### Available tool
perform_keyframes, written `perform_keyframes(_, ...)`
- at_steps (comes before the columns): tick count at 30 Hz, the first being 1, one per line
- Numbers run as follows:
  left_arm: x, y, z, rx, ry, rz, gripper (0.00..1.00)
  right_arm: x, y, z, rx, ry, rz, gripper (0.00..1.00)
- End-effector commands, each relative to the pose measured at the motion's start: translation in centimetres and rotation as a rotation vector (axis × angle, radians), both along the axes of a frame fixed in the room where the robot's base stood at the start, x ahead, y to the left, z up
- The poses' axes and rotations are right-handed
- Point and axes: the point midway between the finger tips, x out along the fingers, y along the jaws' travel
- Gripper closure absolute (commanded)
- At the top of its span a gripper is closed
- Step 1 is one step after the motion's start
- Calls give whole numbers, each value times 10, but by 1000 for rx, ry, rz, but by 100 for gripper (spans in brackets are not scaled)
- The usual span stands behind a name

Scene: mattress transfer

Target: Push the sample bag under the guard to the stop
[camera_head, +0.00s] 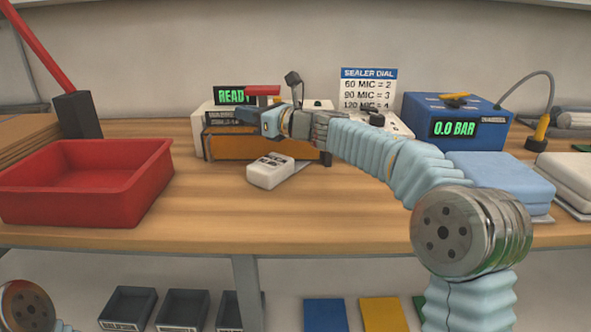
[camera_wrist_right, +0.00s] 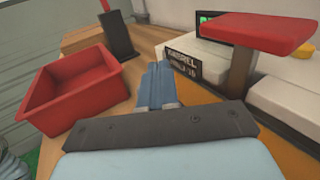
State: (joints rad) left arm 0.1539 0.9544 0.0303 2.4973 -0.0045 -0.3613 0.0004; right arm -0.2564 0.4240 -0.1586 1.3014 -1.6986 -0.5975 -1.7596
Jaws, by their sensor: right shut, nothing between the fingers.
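A white packet with dark print (camera_head: 270,171), which looks like the sample bag, lies on the table in front of the sealer, with a flat end toward the right. The orange guard (camera_head: 228,148) runs along the front of the sealer (camera_head: 199,122). My right gripper (camera_head: 247,117) is shut and empty, pointing left, above the guard and up and left of the packet, apart from it. In the right wrist view its closed blue fingers (camera_wrist_right: 160,78) lie beside the sealer's label plate. The wrist view does not show the packet. I cannot make out the stop. My left gripper is out of view.
A red bin (camera_head: 88,185) stands at the left. A red-topped lever (camera_head: 262,91) rises beside my gripper. A blue pressure box (camera_head: 455,118) reads 0.0 BAR; light-blue folded packs (camera_head: 500,180) lie at the right. The front of the table is clear.

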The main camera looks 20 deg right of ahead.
Motion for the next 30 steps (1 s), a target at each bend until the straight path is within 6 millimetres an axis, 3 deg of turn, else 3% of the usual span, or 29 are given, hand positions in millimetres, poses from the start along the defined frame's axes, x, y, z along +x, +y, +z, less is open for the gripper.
perform_keyframes(19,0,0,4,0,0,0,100,-107,-97,2,1,-1,-4,100)
perform_keyframes(21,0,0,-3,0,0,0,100,-104,-94,-22,1,6,1,100)
perform_keyframes(30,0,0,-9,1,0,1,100,-103,-93,-82,1,5,0,100)
